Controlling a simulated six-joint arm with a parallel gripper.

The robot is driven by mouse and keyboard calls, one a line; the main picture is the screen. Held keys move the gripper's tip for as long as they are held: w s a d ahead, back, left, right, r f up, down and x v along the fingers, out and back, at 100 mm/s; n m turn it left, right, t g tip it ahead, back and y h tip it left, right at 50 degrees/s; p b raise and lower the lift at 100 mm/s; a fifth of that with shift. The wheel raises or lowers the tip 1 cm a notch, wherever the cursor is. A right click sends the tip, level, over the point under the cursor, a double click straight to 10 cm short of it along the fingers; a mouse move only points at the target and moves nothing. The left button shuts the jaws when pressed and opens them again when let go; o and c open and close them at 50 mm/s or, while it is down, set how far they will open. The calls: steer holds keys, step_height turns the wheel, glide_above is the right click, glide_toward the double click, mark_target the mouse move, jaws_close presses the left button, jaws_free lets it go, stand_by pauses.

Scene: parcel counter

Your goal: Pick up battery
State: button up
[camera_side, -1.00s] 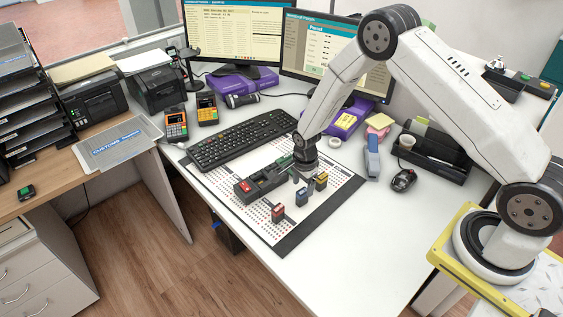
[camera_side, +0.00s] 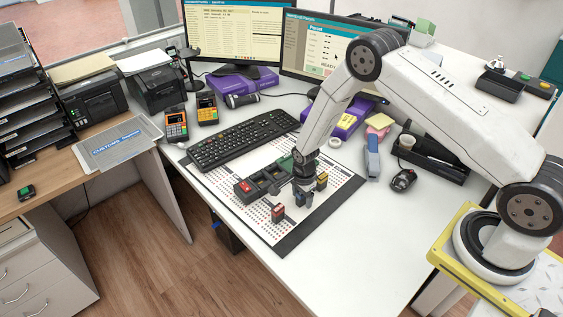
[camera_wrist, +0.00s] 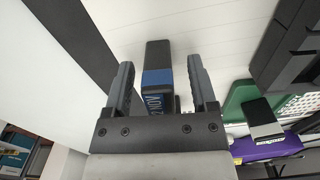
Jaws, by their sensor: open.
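A dark block-shaped battery with a blue band and white lettering (camera_wrist: 158,75) stands between the fingers of my gripper (camera_wrist: 161,66) in the wrist view. My gripper is open, with a finger on either side and a visible gap at each; it does not hold the battery. In the side view my gripper (camera_side: 304,192) is low over the board, and its fingers largely hide the blue-banded battery. A similar red-topped block (camera_side: 278,213) stands to the left and nearer, and a yellow-topped one (camera_side: 322,180) stands close on the right.
The blocks stand on a white, dark-edged board (camera_side: 293,240). A black holder (camera_side: 264,181) with a red piece at one end lies just left of my gripper. A keyboard (camera_side: 242,139) lies behind; a mouse (camera_side: 403,180) and blue stapler-like object (camera_side: 373,160) are right. The front counter is clear.

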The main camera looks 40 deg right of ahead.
jaws_close()
stand_by(0.3)
steer(key=shift+r, duration=0.1)
steer(key=shift+r, duration=0.7)
steer(key=s+r, duration=1.1)
steer(key=s, duration=0.3)
steer(key=shift+r, duration=0.2)
steer(key=shift+a, duration=0.1)
steer(key=shift+w, duration=0.15)
